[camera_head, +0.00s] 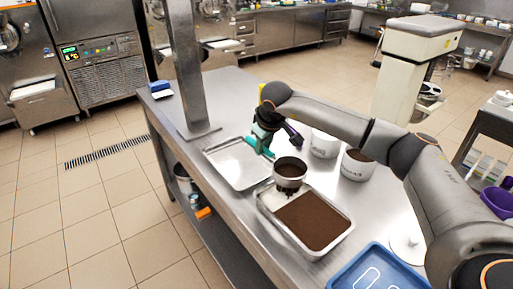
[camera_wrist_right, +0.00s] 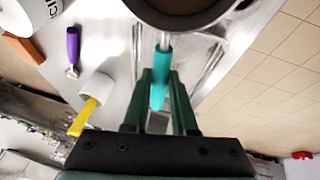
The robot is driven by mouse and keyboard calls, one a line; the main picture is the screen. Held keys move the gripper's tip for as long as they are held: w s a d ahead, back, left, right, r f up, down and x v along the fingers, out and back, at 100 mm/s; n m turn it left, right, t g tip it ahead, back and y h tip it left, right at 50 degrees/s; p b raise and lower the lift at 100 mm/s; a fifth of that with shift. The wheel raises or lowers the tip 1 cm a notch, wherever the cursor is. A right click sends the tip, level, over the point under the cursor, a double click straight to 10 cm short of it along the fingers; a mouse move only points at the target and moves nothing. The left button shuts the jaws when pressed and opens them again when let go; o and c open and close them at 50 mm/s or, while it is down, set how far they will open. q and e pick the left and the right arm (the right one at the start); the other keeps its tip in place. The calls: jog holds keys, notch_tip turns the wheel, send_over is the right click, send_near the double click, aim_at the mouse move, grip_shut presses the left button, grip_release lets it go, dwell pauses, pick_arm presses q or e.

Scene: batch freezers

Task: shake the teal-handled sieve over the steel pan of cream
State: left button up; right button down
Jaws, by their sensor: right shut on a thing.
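The teal-handled sieve (camera_head: 290,170) is a round bowl with brown powder in it, held above the back left end of the steel pan (camera_head: 333,240). Brown powder covers most of the pan's surface, and white cream shows at its back left corner. My right gripper (camera_head: 264,148) is shut on the sieve's teal handle. In the right wrist view, the gripper's fingers (camera_wrist_right: 163,92) stand on both sides of the teal handle (camera_wrist_right: 160,75), with part of the sieve bowl (camera_wrist_right: 180,18) at the top edge. My left gripper is not in view.
An empty metal tray (camera_head: 235,165) lies left of the pan. Two white tubs (camera_head: 324,146) (camera_head: 356,168) stand behind it, one with brown contents. A purple-handled tool (camera_wrist_right: 73,45) lies nearby. A blue tray (camera_head: 372,272) is at the front right. A steel post (camera_head: 184,75) rises at the back left.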

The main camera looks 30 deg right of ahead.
jog(key=shift+p, duration=0.7)
jog(key=a, duration=0.3)
jog(key=shift+s+a+p, duration=0.15)
jog(key=shift+a+p, duration=0.15)
jog(key=shift+p, duration=0.05)
dwell(1.2)
jog(key=shift+r, duration=0.1)
